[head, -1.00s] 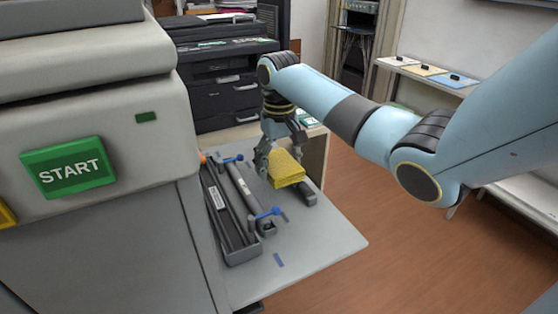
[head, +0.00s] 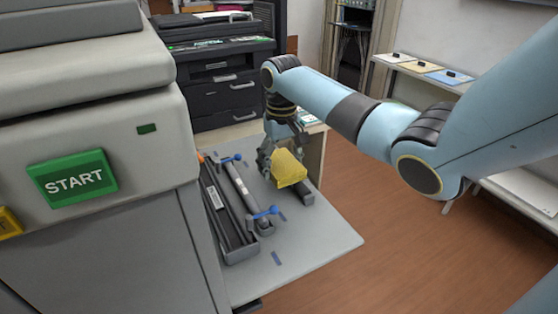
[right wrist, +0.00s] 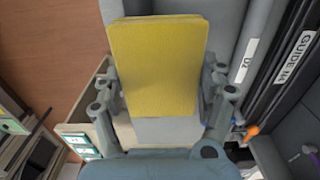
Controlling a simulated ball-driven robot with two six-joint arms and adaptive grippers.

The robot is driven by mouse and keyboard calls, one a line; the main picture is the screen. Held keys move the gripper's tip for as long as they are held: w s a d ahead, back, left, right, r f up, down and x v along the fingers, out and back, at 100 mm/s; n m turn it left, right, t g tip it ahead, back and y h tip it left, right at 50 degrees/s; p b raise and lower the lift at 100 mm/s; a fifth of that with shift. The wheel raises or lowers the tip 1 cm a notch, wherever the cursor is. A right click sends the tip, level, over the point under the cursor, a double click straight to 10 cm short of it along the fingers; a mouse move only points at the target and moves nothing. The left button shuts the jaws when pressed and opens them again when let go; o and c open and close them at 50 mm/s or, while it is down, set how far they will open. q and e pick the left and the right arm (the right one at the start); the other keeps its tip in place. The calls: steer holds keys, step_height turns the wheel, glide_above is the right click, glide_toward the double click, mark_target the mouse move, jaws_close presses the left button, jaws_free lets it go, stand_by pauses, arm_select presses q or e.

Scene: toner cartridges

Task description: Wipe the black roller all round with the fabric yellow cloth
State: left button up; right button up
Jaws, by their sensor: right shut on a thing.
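The yellow cloth (head: 289,168) is a folded pad above the right part of the grey shelf (head: 325,240). My right gripper (head: 270,158) is shut on it. In the right wrist view the cloth (right wrist: 155,65) lies between the fingers of my right gripper (right wrist: 160,85), over a pale grey piece. A long black bar (head: 218,212), possibly the black roller, lies in a dark grey trough left of the cloth; I cannot tell for sure. The cloth is apart from it. My left gripper is out of view.
A grey tube (head: 240,190) with blue-ended handles (head: 263,212) lies between trough and cloth. A dark grey block (head: 306,193) sits partly under the cloth in the picture. The machine with the START button (head: 73,178) stands at left. The shelf's front right is clear.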

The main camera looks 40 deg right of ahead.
mark_target(294, 159)
steer(key=shift+s+d+f+p, duration=0.1)
steer(key=shift+s+d+p, duration=0.15)
steer(key=shift+d, duration=0.2)
steer(key=shift+d+p, duration=0.35)
steer(key=shift+p, duration=0.15)
steer(key=shift+s+d, duration=0.1)
steer(key=shift+d, duration=0.05)
steer(key=shift+d, duration=0.1)
steer(key=shift+s+d+p, duration=0.15)
steer(key=shift+d+p, duration=0.25)
steer(key=shift+d, duration=0.1)
steer(key=shift+s+d+p, duration=0.1)
steer(key=shift+d+p, duration=0.15)
steer(key=shift+p, duration=0.1)
steer(key=shift+d, duration=0.15)
steer(key=shift+s+d, duration=0.1)
